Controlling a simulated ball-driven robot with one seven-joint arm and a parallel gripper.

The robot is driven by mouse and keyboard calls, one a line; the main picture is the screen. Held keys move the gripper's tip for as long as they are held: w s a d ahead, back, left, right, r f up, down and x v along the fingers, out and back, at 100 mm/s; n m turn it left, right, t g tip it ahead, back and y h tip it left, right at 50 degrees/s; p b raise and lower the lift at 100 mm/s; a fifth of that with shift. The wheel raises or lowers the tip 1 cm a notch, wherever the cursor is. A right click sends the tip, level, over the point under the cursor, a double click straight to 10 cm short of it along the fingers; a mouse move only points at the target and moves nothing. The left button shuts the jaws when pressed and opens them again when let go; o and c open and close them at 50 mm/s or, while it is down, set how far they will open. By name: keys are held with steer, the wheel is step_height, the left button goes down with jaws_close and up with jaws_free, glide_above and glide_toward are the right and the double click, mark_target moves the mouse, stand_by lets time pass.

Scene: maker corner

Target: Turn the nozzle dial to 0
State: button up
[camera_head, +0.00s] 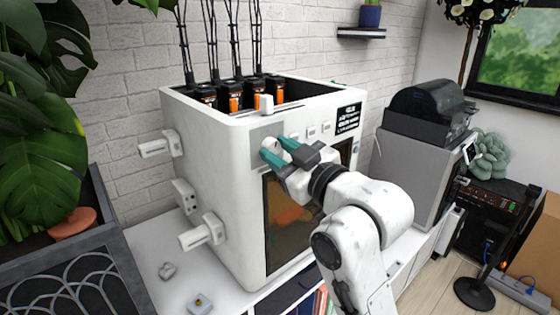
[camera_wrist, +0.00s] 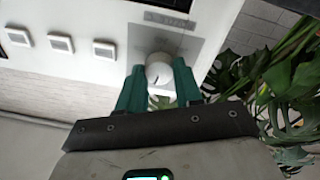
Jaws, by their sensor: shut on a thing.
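The nozzle dial is a round white knob with a dark pointer line; it shows in the wrist view (camera_wrist: 159,70) on a grey panel (camera_wrist: 180,42) of the white machine. In the head view the dial (camera_head: 268,144) sits at the upper left of the machine's front, partly hidden by a finger. My gripper (camera_wrist: 159,75) has teal fingers, one on each side of the dial, shut on it. My gripper also shows in the head view (camera_head: 274,150), reaching in from the right. The scale markings are too small to read.
Several small square buttons (camera_head: 312,131) sit right of the dial, with a black label (camera_head: 348,117) beyond them. White handles (camera_head: 203,233) stick out from the machine's left side. A leafy plant (camera_head: 40,140) stands at the left. A grey machine (camera_head: 412,160) stands at the right.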

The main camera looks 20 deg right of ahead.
steer(key=shift+f+n+b, duration=0.1)
steer(key=shift+n+b, duration=0.5)
steer(key=shift+n, duration=0.6)
steer(key=o, duration=1)
steer(key=shift+o, duration=0.2)
steer(key=p+v, duration=0.1)
steer(key=v, duration=0.9)
steer(key=shift+s, duration=0.35)
steer(key=shift+d, duration=0.15)
